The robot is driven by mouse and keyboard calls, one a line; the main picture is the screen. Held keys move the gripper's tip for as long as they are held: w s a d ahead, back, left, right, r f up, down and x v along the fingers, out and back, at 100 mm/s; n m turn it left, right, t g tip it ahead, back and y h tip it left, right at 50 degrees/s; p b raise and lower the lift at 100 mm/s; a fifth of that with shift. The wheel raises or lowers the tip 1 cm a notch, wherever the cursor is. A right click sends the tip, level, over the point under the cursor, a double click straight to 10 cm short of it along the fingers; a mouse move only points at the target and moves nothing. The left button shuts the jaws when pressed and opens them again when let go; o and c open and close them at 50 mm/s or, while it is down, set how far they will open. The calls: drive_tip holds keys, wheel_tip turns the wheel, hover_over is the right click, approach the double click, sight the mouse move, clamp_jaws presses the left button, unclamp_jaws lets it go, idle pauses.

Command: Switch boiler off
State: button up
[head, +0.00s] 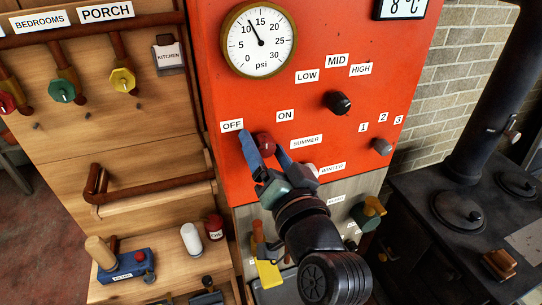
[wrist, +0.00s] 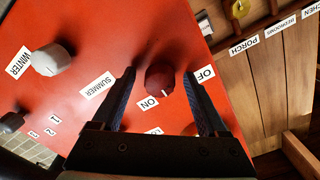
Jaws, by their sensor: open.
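The dark red round knob (head: 265,143) sits on the orange boiler panel (head: 228,85), below the OFF label (head: 232,126) and the ON label (head: 285,115). In the wrist view the knob (wrist: 158,79) shows a small white mark at its edge, on the side facing the ON label (wrist: 151,102). My gripper (head: 261,140) is open, with one blue finger on each side of the knob. In the wrist view a gap shows between the knob and each finger; I cannot tell how deep the fingers reach around it.
A white SUMMER/WINTER knob (head: 309,170), a black LOW/MID/HIGH knob (head: 338,103) and a grey numbered knob (head: 381,146) stick out nearby. A pressure gauge (head: 259,40) is above. Wooden boards with valves (head: 122,80) are left, a black stove (head: 455,235) right.

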drive_tip(key=b+v, duration=0.2)
drive_tip(key=v, duration=1.1)
drive_tip(key=shift+w+r, duration=0.1)
wheel_tip(320, 180, up, 22)
drive_tip(key=w+a+n+t+h+p, duration=0.2)
drive_tip(key=w+n+t+h+p, duration=0.15)
drive_tip(key=t, duration=0.25)
drive_tip(key=s+a+r+t+h+p, duration=0.2)
drive_tip(key=s+r+t, duration=0.2)
drive_tip(key=r, duration=1)
drive_tip(key=shift+s+r, duration=0.3)
drive_tip(key=shift+s, duration=0.9)
drive_tip(key=shift+f+n, duration=0.15)
drive_tip(key=shift+n, duration=0.1)
